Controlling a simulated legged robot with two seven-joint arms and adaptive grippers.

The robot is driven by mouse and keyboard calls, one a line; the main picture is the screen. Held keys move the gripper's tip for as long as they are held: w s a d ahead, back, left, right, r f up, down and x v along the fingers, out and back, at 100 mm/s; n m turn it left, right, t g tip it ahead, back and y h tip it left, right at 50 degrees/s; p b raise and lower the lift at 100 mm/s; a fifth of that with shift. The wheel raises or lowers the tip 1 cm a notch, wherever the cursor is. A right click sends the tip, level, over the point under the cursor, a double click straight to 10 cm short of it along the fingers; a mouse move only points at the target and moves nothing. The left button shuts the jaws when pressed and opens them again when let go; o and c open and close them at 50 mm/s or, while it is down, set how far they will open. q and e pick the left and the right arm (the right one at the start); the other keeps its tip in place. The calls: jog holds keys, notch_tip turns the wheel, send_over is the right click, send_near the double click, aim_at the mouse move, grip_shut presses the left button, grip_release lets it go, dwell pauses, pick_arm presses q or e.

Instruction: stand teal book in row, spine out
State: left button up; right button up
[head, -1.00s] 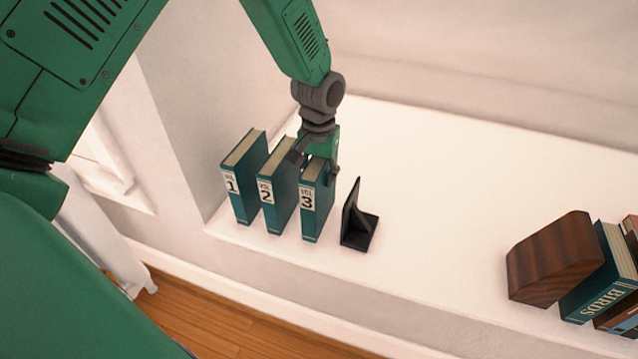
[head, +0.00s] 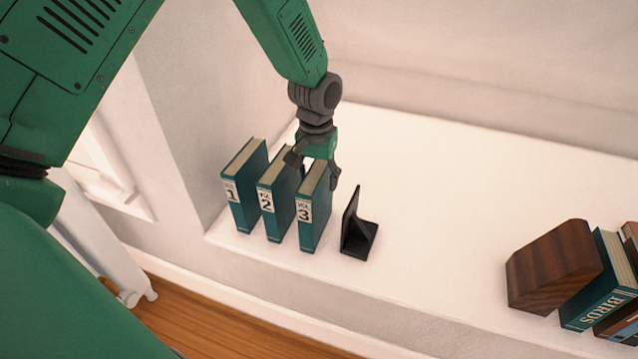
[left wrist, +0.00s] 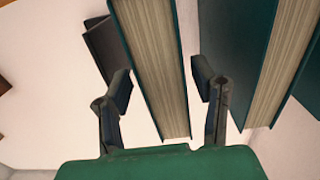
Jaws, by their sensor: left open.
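Three teal books stand upright in a row on the white ledge, with their numbered spines facing out. They are volume 1 (head: 240,200), volume 2 (head: 275,210) and volume 3 (head: 312,215). My left gripper (head: 314,168) is open over the top of volume 3, with one finger on each side. In the left wrist view the page edge of volume 3 (left wrist: 155,65) lies between the open fingers (left wrist: 160,88), with gaps beside it. Volume 2 (left wrist: 238,50) is to its right there. My right gripper is in neither view.
A black bookend (head: 358,235) stands just right of volume 3, apart from it. A brown wooden block (head: 552,265) and more books, one marked BIRDS (head: 600,285), stand far right. The ledge between is clear. A wall borders the row's left.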

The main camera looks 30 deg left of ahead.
pick_arm(q)
jog(key=r+p, duration=0.2)
jog(key=r, duration=0.6)
jog(key=shift+a+p, duration=0.2)
jog(key=shift+p, duration=0.15)
jog(key=shift+d+r, duration=0.15)
jog(key=shift+r, duration=0.25)
jog(key=shift+a+f, duration=0.1)
jog(key=shift+a, duration=0.1)
jog(key=shift+s, duration=0.1)
